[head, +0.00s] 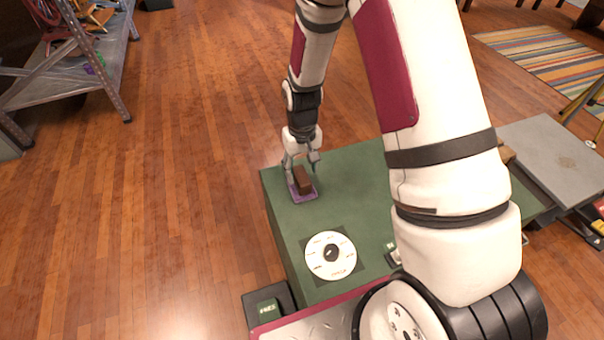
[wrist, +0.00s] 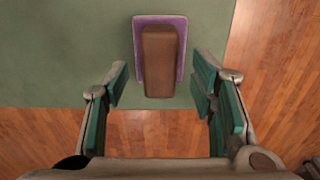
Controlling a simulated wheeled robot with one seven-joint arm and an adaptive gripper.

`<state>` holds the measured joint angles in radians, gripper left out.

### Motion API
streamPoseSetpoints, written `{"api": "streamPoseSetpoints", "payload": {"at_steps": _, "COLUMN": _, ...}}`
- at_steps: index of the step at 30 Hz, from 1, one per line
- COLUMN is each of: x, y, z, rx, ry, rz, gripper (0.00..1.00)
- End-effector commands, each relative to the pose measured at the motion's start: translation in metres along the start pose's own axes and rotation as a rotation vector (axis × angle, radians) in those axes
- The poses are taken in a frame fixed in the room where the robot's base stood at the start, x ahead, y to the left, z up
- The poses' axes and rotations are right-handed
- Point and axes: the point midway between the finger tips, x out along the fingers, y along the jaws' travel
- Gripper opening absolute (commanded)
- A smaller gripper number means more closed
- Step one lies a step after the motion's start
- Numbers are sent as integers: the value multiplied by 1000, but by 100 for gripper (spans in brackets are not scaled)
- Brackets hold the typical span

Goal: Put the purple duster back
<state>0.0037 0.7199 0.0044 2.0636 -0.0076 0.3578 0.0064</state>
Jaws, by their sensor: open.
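The purple duster (head: 303,184) lies on the green top of a box-like surface (head: 350,170), near its far left corner. It has a flat purple base and a brown block handle on top. In the wrist view the duster (wrist: 160,60) lies ahead of and between my fingers, with its near end close to the surface's edge. My gripper (head: 301,164) is just above the duster in the head view. In the wrist view my gripper (wrist: 160,85) is open, with its fingers apart on either side and nothing between the pads. I cannot tell whether any finger touches the duster.
A white dial (head: 331,256) lies on the green surface. A metal shelf (head: 70,85) with colourful items stands at the upper left. A grey platform (head: 555,160) and striped rug (head: 540,55) are at right. Wooden floor is clear at left. My arm hides part of the green surface.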

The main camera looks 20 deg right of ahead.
Motion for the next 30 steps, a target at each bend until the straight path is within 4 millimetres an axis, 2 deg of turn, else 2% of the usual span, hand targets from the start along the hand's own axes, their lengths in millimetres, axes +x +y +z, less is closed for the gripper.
{"api": "streamPoseSetpoints", "payload": {"at_steps": 1, "x": -15, "y": 0, "z": -1, "rx": 0, "ry": 3, "rz": 0, "gripper": 51}}
{"api": "streamPoseSetpoints", "payload": {"at_steps": 3, "x": -29, "y": 0, "z": 0, "rx": 0, "ry": 2, "rz": 0, "gripper": 51}}
{"api": "streamPoseSetpoints", "payload": {"at_steps": 9, "x": -57, "y": 0, "z": 0, "rx": 0, "ry": 2, "rz": 0, "gripper": 51}}
{"api": "streamPoseSetpoints", "payload": {"at_steps": 19, "x": -68, "y": 0, "z": 0, "rx": 0, "ry": 0, "rz": 0, "gripper": 51}}
{"api": "streamPoseSetpoints", "payload": {"at_steps": 22, "x": -82, "y": 0, "z": 3, "rx": 1, "ry": 5, "rz": 0, "gripper": 51}}
{"api": "streamPoseSetpoints", "payload": {"at_steps": 26, "x": -127, "y": 0, "z": 18, "rx": 2, "ry": 13, "rz": 1, "gripper": 51}}
{"api": "streamPoseSetpoints", "payload": {"at_steps": 30, "x": -186, "y": 0, "z": 50, "rx": 5, "ry": 16, "rz": 1, "gripper": 51}}
